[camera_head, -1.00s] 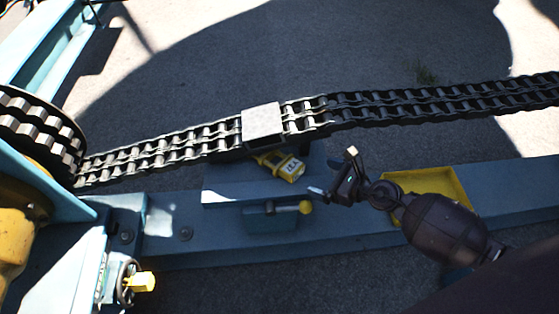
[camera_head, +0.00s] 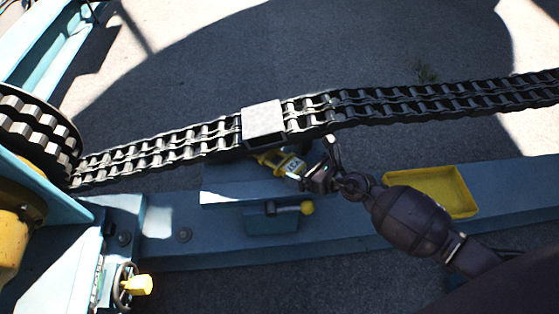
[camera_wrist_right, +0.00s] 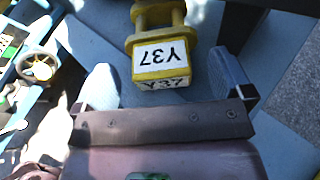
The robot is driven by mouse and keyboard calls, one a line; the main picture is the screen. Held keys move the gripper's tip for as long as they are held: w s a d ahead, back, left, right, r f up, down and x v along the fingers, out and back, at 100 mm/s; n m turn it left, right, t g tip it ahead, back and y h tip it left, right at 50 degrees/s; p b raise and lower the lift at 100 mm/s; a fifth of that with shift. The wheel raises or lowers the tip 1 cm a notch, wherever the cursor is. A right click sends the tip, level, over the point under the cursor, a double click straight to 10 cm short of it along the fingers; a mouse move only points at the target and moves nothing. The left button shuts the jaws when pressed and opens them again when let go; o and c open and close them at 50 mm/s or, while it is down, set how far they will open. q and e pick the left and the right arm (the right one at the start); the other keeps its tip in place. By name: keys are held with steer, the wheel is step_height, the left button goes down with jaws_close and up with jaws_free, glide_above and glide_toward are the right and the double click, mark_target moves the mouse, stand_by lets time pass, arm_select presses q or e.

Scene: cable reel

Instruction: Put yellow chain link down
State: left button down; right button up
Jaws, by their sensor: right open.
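The yellow chain link (camera_head: 268,158), marked Y37, sits just below the black double chain (camera_head: 190,145), by the blue support under the pale block. My right gripper (camera_head: 312,158) is open close to the link's right end. In the right wrist view, the link's labelled end (camera_wrist_right: 163,55) lies between the two spread fingers of the gripper (camera_wrist_right: 162,68); I cannot tell whether they touch it. The link's far end runs out of the top of that view. My left gripper is not in view.
A pale block (camera_head: 262,122) sits on the chain above the link. A lever with a yellow knob (camera_head: 307,208) projects from the blue beam (camera_head: 180,258). An empty-looking yellow tray (camera_head: 430,195) lies right of my gripper. A toothed wheel (camera_head: 30,130) stands at left.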

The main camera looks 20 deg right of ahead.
mark_target(293, 165)
steer(key=shift+w+a+f+b, duration=0.3)
steer(key=shift+w+a+f, duration=0.3)
steer(key=shift+w+f, duration=0.25)
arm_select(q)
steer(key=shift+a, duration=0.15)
arm_select(e)
steer(key=shift+w+a, duration=0.2)
steer(key=shift+w, duration=0.15)
steer(key=shift+r, duration=0.1)
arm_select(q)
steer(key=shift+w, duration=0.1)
arm_select(e)
steer(key=c, duration=1.4)
steer(key=shift+o, duration=0.2)
steer(key=shift+r, duration=0.1)
